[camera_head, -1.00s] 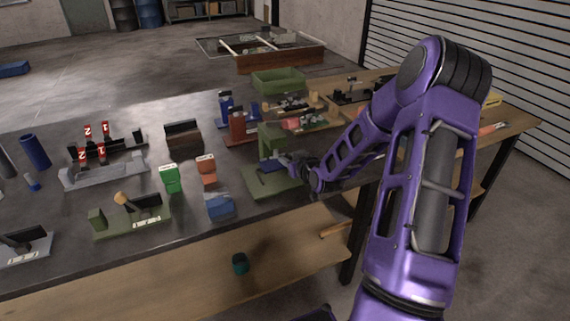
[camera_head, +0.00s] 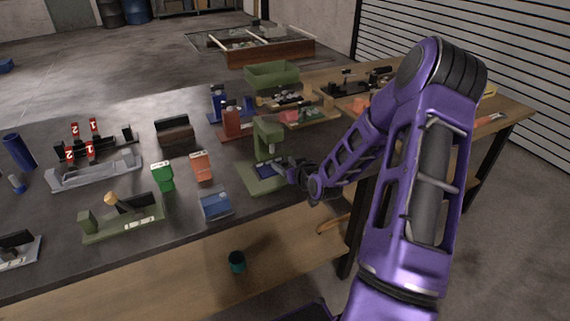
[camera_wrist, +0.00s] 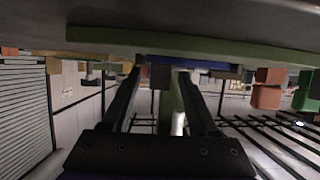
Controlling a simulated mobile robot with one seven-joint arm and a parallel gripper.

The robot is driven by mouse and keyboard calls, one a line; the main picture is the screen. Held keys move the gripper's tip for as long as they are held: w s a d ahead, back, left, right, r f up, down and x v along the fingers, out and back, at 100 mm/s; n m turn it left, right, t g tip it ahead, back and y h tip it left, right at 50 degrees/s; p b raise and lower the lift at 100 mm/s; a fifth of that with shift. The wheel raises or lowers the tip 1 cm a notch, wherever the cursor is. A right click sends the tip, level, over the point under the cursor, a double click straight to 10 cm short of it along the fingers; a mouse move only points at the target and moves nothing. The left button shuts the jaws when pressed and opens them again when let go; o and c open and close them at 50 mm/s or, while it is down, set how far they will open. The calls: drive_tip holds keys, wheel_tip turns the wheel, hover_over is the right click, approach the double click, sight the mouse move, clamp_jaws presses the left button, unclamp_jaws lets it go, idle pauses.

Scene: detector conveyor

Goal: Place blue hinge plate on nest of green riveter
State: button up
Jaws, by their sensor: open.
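The green riveter (camera_head: 268,137) stands near the front edge of the table, its column upright over a flat green base (camera_head: 262,187). The blue hinge plate (camera_head: 265,170) lies on the base, below the riveter's head. Its blue edge also shows in the wrist view (camera_wrist: 185,64), against the green base (camera_wrist: 250,50), with the picture upside down. My gripper (camera_head: 284,166) is at the right side of the riveter, close to the plate. In the wrist view its two fingers (camera_wrist: 162,75) are apart, with their tips near the plate's edge. I cannot tell whether they touch it.
A blue block-like fixture (camera_head: 215,204) stands left of the riveter at the table's front edge. An orange holder (camera_head: 201,166) and a green holder (camera_head: 163,176) stand farther left. A red riveter-like tool (camera_head: 237,122) stands behind. The aisle floor at right is clear.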

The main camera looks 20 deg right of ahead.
drive_tip(key=shift+r, duration=0.15)
drive_tip(key=shift+s+d+r, duration=0.1)
drive_tip(key=shift+s+r, duration=0.05)
drive_tip(key=shift+s, duration=0.15)
drive_tip(key=p+v, duration=0.1)
drive_tip(key=v, duration=1)
drive_tip(key=shift+s, duration=0.2)
drive_tip(key=shift+w, duration=0.1)
